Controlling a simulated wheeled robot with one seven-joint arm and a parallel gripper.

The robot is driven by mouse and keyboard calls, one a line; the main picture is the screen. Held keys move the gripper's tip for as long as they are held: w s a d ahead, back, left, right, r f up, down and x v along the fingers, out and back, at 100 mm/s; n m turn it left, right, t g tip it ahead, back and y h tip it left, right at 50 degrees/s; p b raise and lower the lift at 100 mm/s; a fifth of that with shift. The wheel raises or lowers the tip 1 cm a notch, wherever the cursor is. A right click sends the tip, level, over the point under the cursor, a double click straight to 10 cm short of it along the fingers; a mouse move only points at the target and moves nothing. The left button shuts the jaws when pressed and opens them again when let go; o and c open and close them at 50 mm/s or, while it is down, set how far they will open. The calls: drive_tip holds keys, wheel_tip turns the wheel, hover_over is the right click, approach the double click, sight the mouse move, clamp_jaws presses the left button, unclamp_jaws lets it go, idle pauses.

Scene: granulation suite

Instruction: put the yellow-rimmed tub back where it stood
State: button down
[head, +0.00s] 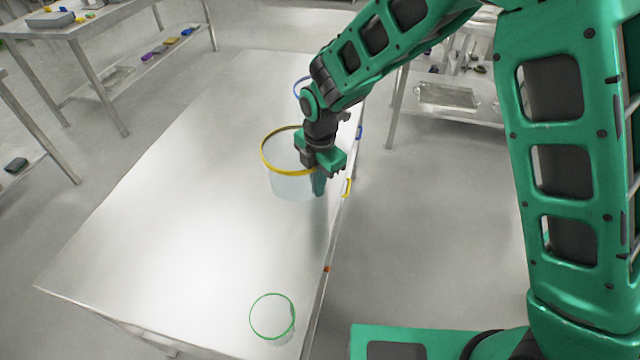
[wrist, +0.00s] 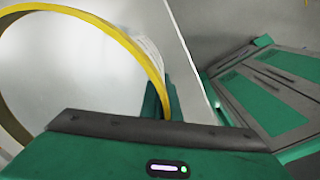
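The yellow-rimmed tub (head: 288,183) is clear-walled and upright over the right part of the steel table, near its right edge. My gripper (head: 319,180) is at the right side of its rim, fingers pointing down and closed on the wall. In the wrist view the yellow rim (wrist: 130,43) runs in between the green fingers (wrist: 162,103). Whether the tub's base touches the table is not clear. A yellow mark (head: 347,187) is on the table's right edge, beside the tub.
A green-rimmed tub (head: 272,320) stands at the table's near end. A blue-rimmed tub (head: 299,84) is beyond my gripper, partly hidden by my arm. A blue mark (head: 360,132) and a red mark (head: 326,268) are on the right edge. The table's (head: 170,190) left and middle are clear.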

drive_tip(key=c, duration=2)
unclamp_jaws()
drive_tip(key=r, duration=1.2)
drive_tip(key=shift+s+d+r, duration=0.1)
drive_tip(key=shift+s+d, duration=0.1)
